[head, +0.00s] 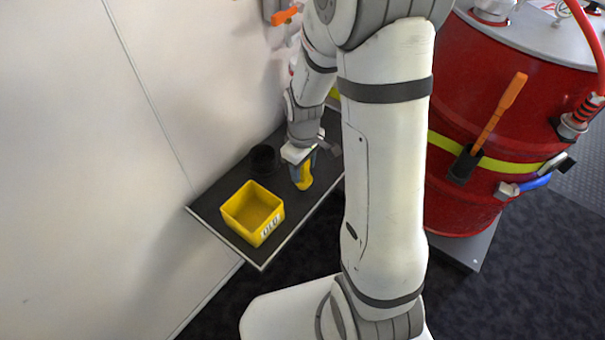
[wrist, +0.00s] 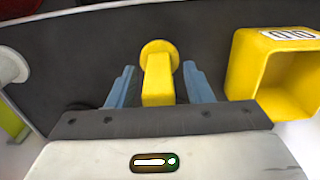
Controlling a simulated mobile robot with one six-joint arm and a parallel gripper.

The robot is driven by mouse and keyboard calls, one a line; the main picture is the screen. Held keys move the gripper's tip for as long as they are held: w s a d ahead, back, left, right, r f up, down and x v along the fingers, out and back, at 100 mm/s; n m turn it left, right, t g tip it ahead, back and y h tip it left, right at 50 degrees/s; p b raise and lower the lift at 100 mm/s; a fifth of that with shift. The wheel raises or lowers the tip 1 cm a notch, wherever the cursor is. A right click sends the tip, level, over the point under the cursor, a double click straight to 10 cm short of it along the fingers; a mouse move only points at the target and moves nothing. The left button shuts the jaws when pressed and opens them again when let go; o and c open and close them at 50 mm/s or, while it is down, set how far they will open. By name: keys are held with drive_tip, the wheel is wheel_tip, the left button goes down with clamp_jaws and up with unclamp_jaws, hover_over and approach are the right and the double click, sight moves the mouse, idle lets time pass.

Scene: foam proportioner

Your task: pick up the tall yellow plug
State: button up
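The tall yellow plug (head: 304,176) stands on the dark shelf (head: 207,202) in the head view, to the right of the yellow box. In the wrist view the plug (wrist: 158,75) lies between the two blue-grey fingers of my gripper (wrist: 155,85). Gaps show on both sides of the plug, so the gripper is open around it and not touching it. In the head view my gripper (head: 304,160) is above and around the plug's upper part, which it partly hides.
A yellow open box (head: 238,213) with a label stands at the shelf's front; it shows at the right in the wrist view (wrist: 243,75). A black cup (head: 263,158) stands behind it near the wall. A red drum (head: 470,130) is at the right.

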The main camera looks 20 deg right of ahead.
drive_tip(key=c, duration=0.9)
drive_tip(key=shift+c, duration=0.2)
